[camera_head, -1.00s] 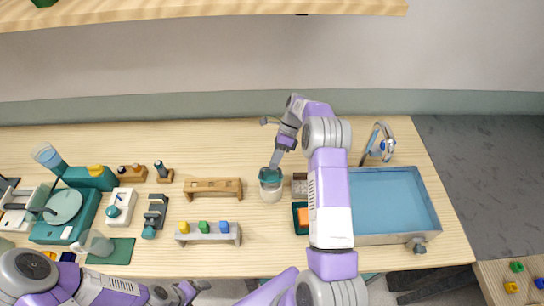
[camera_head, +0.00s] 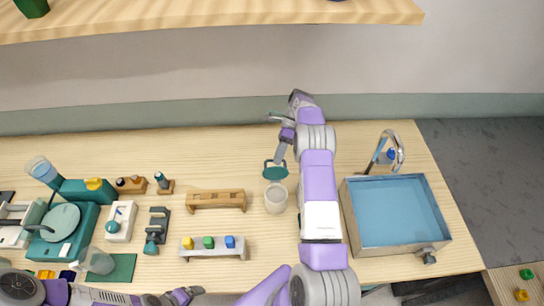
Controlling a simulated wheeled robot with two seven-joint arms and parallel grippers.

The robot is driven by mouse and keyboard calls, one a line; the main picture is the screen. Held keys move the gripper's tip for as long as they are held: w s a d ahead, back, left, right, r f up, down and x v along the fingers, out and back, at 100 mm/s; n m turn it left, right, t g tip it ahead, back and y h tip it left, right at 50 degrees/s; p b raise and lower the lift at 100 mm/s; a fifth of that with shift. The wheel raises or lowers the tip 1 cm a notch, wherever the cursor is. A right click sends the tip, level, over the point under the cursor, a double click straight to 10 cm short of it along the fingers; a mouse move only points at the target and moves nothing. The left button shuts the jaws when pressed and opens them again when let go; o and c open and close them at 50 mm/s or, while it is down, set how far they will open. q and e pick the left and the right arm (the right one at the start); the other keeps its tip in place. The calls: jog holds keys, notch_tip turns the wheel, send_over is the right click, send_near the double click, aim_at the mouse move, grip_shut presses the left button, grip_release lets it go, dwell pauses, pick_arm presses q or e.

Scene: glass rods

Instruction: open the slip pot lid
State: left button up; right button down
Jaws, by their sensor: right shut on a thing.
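The slip pot (camera_head: 276,198) is a pale, whitish cup standing on the table left of my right arm, and its top is uncovered. Its teal lid (camera_head: 275,171) is off the pot, just behind and above its rim in the picture. My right gripper (camera_head: 279,160) is shut on the lid and holds it from above. My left gripper (camera_head: 184,296) is at the bottom edge of the view, far from the pot; its fingers are too small to read.
A wooden rack (camera_head: 216,200) and a grey holder with coloured blocks (camera_head: 212,247) stand left of the pot. A blue-bottomed basin (camera_head: 397,214) with a faucet is at the right. Teal machines crowd the far left. The table behind the pot is clear.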

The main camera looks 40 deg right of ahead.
jog(key=shift+d+f, duration=0.2)
jog(key=shift+f, duration=0.5)
jog(key=shift+s, duration=0.1)
jog(key=c, duration=1.1)
grip_release()
jog(key=shift+r, duration=0.1)
jog(key=shift+c, duration=0.2)
jog(key=shift+r, duration=0.15)
notch_tip(320, 180, up, 10)
